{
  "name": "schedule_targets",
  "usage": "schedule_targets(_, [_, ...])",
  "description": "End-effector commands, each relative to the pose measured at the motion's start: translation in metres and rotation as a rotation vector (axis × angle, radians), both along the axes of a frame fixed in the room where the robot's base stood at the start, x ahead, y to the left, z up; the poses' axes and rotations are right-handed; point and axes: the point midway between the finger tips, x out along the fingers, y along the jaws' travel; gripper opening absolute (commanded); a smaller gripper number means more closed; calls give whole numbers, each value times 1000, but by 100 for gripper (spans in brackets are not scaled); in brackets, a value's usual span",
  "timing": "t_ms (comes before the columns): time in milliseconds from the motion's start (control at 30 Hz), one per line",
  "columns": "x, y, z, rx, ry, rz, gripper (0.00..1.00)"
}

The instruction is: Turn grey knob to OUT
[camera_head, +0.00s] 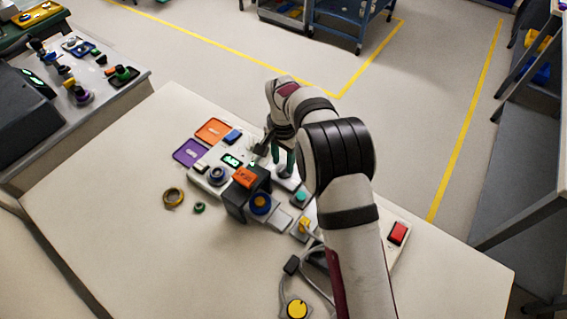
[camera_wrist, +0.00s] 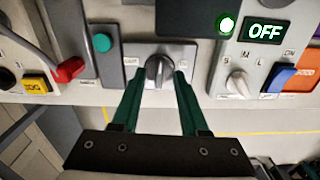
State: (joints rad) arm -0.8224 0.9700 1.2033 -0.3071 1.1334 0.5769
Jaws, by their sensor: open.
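The grey knob (camera_wrist: 158,70) sits on a light grey plate (camera_wrist: 160,50) in the wrist view, with a pale pointer line on its face. Small labels stand to its left and right, too small to read surely. My gripper (camera_wrist: 158,84) has green fingers, one on each side of the knob, with a visible gap on both sides. The jaws are open and hold nothing. In the head view my gripper (camera_head: 273,155) is over the back of the panel, and the knob (camera_head: 284,171) is partly hidden by it.
A teal button (camera_wrist: 102,43), a red lever (camera_wrist: 68,70) and a yellow button (camera_wrist: 36,84) are left of the knob. A white knob (camera_wrist: 237,84), an OFF display (camera_wrist: 265,31) and a blue switch (camera_wrist: 281,80) are right. The table front (camera_head: 130,250) is mostly clear.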

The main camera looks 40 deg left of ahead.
Motion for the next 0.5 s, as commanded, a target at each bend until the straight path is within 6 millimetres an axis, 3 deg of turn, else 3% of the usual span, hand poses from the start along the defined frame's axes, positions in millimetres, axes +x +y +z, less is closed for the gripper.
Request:
schedule_targets(200, [0, 0, -19, 0, 0, 1, 44])
schedule_targets(467, [0, 0, -20, 1, 0, 0, 44])
schedule_targets(500, [0, 0, -20, 1, 0, 0, 38])
